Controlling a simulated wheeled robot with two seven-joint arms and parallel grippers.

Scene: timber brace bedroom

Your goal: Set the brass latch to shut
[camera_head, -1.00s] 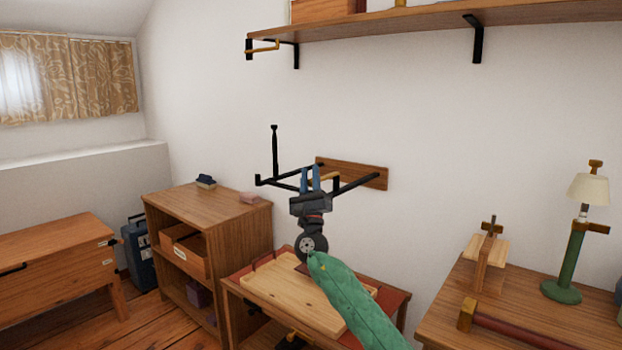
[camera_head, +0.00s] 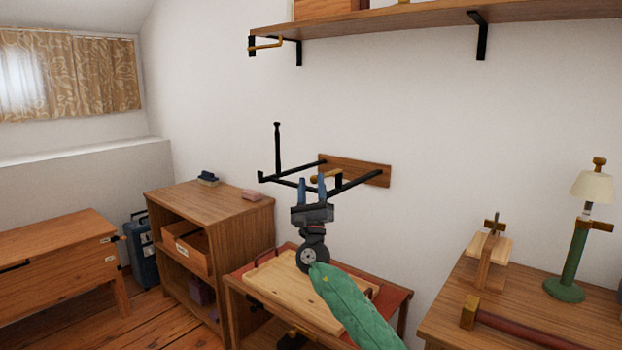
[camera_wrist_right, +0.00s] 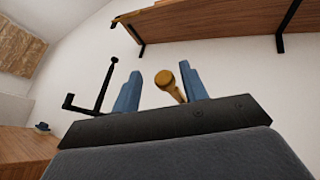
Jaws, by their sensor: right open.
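The brass latch (camera_head: 332,175) is a small brass-coloured lever on the black metal wall frame (camera_head: 352,183), fixed to a wooden wall board (camera_head: 376,177). In the right wrist view its rounded knob (camera_wrist_right: 165,80) shows between the blue fingertips, nearer the right one. My right gripper (camera_head: 312,188) is open, with its blue fingers pointing up just in front of the latch. It also shows in the right wrist view (camera_wrist_right: 160,88). I cannot tell whether a finger touches the latch. The right finger hides part of it in the head view. My left gripper is out of view.
A black upright post (camera_head: 277,148) rises from the frame's left side. Below stands a small table with a wooden tray (camera_head: 290,305). A wooden shelf unit (camera_head: 238,203) is at left, a desk with a lamp (camera_head: 573,250) at right. A wall shelf (camera_head: 400,28) hangs above.

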